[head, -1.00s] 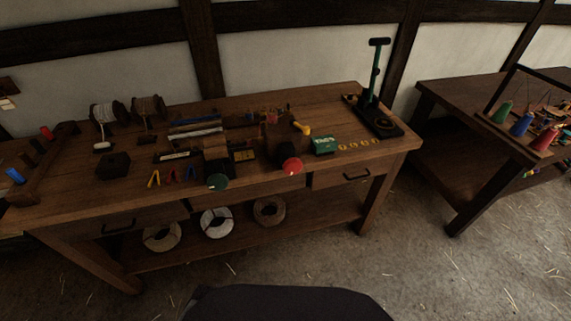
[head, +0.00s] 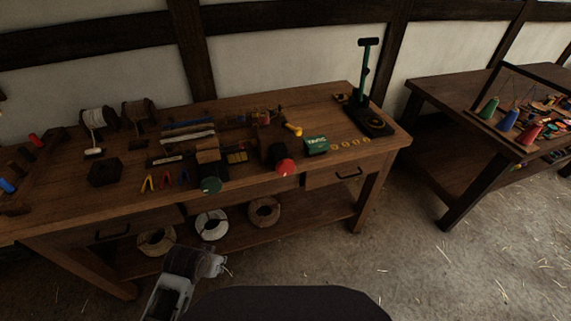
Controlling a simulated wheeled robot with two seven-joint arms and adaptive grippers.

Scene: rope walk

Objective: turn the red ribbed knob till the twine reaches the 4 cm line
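The twine and the 4 cm line cannot be told apart at this distance. My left gripper (head: 221,263) is low in front of the bench, below and left of the red knob and well apart from it. Whether its fingers are open or shut is not clear. My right gripper is not in view.
A green box (head: 316,145) and a yellow-handled part (head: 293,129) are near the red knob. A tall green-handled press (head: 366,75) stands at the back right. Coils (head: 212,225) lie on the lower shelf. A second table (head: 435,110) stands to the right. The floor between is clear.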

